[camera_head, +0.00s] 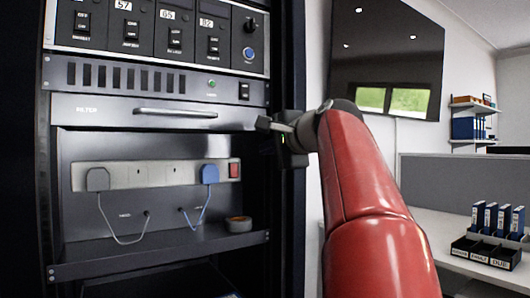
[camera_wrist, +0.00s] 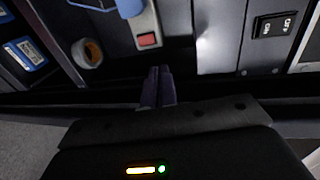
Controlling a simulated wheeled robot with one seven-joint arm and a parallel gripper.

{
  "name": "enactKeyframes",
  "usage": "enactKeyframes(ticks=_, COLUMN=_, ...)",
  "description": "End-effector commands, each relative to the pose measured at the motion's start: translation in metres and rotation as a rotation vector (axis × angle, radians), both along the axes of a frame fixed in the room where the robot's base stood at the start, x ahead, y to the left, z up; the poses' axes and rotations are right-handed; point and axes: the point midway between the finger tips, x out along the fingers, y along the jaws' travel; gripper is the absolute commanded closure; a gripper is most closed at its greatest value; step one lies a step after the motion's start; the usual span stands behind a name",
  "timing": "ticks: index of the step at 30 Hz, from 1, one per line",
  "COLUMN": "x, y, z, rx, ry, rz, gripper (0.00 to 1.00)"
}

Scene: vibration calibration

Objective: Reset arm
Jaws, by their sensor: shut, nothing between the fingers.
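My gripper (camera_head: 268,124) is at the end of my red arm, in front of the right side of the equipment rack. In the wrist view my gripper (camera_wrist: 159,73) shows its two dark fingers together, with nothing between them. It is apart from the power strip (camera_head: 150,175), which has a grey plug (camera_head: 98,180) at its left, a blue plug (camera_head: 210,174) at its right and a red switch (camera_head: 234,170). The red switch also shows in the wrist view (camera_wrist: 148,39).
The filter drawer (camera_head: 100,110) is above the shelf, with its handle (camera_head: 176,114). A tape roll (camera_head: 238,224) lies on the shelf; it also shows in the wrist view (camera_wrist: 87,53). At right, a desk (camera_head: 440,235) holds a black holder (camera_head: 486,252) with several blue binders.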

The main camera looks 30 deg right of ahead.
Motion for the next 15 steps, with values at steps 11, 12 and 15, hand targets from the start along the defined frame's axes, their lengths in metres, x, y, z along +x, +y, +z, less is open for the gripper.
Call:
enactKeyframes(ticks=11, x=0.0003, y=0.0001, z=0.0, rx=0.0, ry=0.0, rz=0.0, gripper=1.0)
enactKeyframes(ticks=12, x=0.0003, y=0.0006, z=-0.0004, rx=-0.001, ry=0.001, rz=0.0, gripper=1.0)
enactKeyframes(ticks=15, x=0.0001, y=0.0096, z=-0.0093, rx=-0.025, ry=0.024, rz=0.011, gripper=1.0)
